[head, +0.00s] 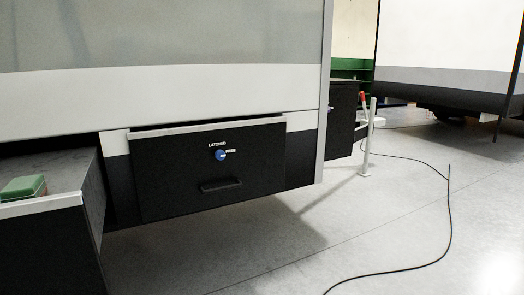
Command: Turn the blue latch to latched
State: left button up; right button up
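The blue latch (221,155) is a small round knob on the front of a black locker panel (165,180) low on the caravan's side. The word LATCHED is printed above the knob and FREE to its right. A light mark on the knob seems to lie on its right side, toward FREE, but it is too small to be sure. A black handle (221,186) sits below the knob. The panel looks closed. Neither of my grippers is in the head view.
A grey-topped bench (70,187) with a green box (22,188) stands at the left. Open floor (300,265) lies in front and to the right. A dark cable (449,215) snakes across it. A white stand with a red-topped lever (366,140) is at the right.

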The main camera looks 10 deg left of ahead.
aim_at(219, 155)
jog(key=u, duration=0.35)
jog(key=i, duration=0.9)
jog(key=u, duration=0.75)
